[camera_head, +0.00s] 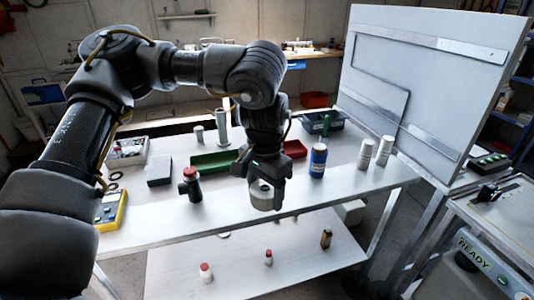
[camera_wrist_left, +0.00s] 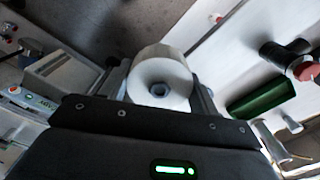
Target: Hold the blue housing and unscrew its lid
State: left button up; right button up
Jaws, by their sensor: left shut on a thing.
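My left gripper (camera_head: 266,182) is shut on a whitish round cylinder (camera_head: 262,199) and holds it near the front edge of the table. In the left wrist view the cylinder (camera_wrist_left: 160,82) sits between the fingers, with a dark round hole in its end. A blue upright cylinder (camera_head: 318,163) with a pale band stands on the table to the right of the gripper, apart from it; it looks like the blue housing. Its top is small in view, so I cannot tell how the lid sits. My right gripper is not in view.
A black part with a red cap (camera_head: 191,184) stands left of the gripper. A green tray (camera_head: 214,162) and a red tray (camera_head: 294,149) lie behind. Two white cylinders (camera_head: 384,151) stand right of the blue one. A yellow meter (camera_head: 110,211) is at left. A large white panel (camera_head: 430,80) rises at right.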

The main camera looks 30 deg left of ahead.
aim_at(318, 162)
jog(key=z, duration=0.05)
jog(key=i, duration=0.85)
jog(key=u, duration=0.95)
jog(key=i, duration=0.65)
jog(key=u, duration=0.55)
